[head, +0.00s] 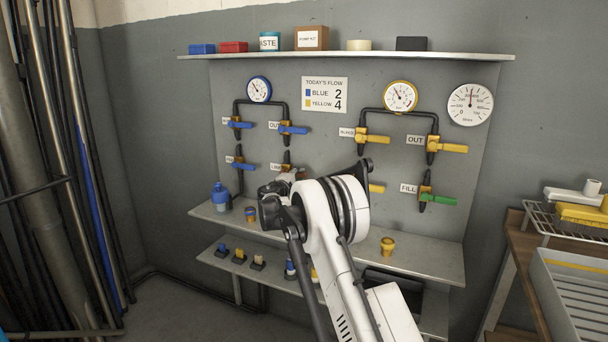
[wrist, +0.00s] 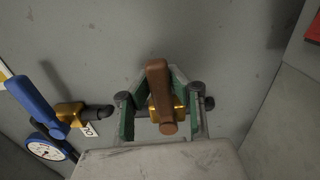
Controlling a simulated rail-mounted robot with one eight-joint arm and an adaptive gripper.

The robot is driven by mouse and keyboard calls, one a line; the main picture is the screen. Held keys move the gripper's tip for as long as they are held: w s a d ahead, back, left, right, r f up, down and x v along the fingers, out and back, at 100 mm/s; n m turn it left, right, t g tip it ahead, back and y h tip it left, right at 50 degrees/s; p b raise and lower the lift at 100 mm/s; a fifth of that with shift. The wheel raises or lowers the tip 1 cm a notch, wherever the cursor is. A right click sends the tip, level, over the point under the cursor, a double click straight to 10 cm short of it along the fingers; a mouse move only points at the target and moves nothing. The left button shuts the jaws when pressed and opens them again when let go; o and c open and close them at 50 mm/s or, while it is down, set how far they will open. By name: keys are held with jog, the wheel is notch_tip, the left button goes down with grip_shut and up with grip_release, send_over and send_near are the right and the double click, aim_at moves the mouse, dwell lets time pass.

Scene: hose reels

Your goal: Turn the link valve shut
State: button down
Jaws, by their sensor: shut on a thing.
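The link valve shows in the wrist view as a brass body (wrist: 180,104) with a brown lever handle (wrist: 157,80). The handle points up and down in that picture. My gripper (wrist: 163,108) has its green-sided fingers on either side of the valve and is shut on it. In the head view my gripper (head: 284,190) is at the panel, below the blue-handled valves. There, my gripper and arm hide most of the link valve, and its label (head: 277,167) is partly covered.
Blue-handled valves (head: 240,125) surround it on the left; one blue handle (wrist: 36,100) is close by in the wrist view. Yellow-handled valves (head: 447,147) and a green-handled one (head: 438,199) are to the right. A shelf (head: 340,252) with small fittings lies below.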

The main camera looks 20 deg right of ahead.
jog(key=shift+f+m, duration=0.35)
jog(key=shift+m, duration=0.05)
jog(key=c, duration=1.6)
grip_release()
jog(key=shift+o, duration=0.2)
jog(key=v, duration=1.2)
jog(key=shift+s+r, duration=0.1)
jog(key=shift+r, duration=0.05)
